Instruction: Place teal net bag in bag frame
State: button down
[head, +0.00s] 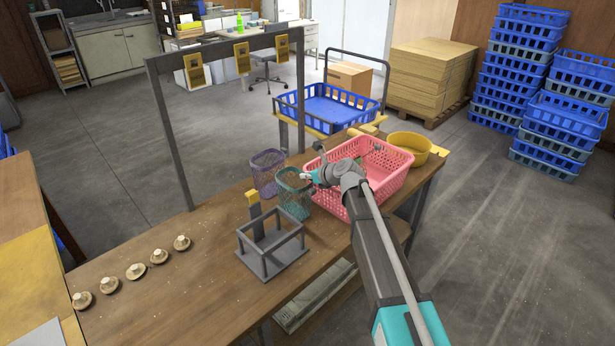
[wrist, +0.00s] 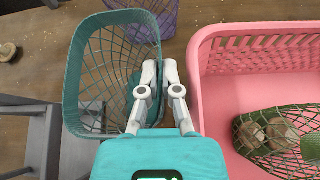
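The teal net bag (head: 294,196) is an open-topped mesh bag beside the pink basket on the wooden table. In the wrist view the teal net bag (wrist: 78,95) fills the left middle, its mouth open. My gripper (head: 312,176) is at its right-hand rim. In the wrist view the two fingers of my gripper (wrist: 159,70) are close together with the bag's rim between them. I cannot tell whether the bag's base touches the table. The bag frame (head: 272,248), a grey open frame on a flat base, stands in front of the bag and is empty; part of it shows at the wrist view's left edge (wrist: 38,145).
A purple net bag (head: 265,176) stands just behind the teal one. The pink basket (head: 392,183) is close on the right, with a filled green net bag (wrist: 262,130) inside. A yellow-topped post (head: 254,212) rises at the frame's back. Several mushrooms (head: 158,257) lie at left.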

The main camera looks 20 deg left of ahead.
jog(key=c, duration=0.8)
grip_release()
jog(key=shift+r, duration=0.1)
jog(key=p+v, duration=0.6)
jog(key=v, duration=0.6)
jog(key=s+d+f+n+g+h, duration=0.1)
jog(key=s+d+f+n+h, duration=0.2)
jog(key=d, duration=1.1)
jog(key=s+d+f+n+g+h, duration=0.2)
jog(key=s+d+f+n+h, duration=0.1)
jog(key=s+d+n, duration=0.6)
jog(key=s+d+f+n+g+h, duration=0.1)
jog(key=s+d+f+n+h, duration=0.2)
jog(key=d+n, duration=0.7)
jog(key=s+d+h, duration=0.2)
jog(key=s+d, duration=0.1)
jog(key=d, duration=0.6)
jog(key=shift+f+n, duration=0.4)
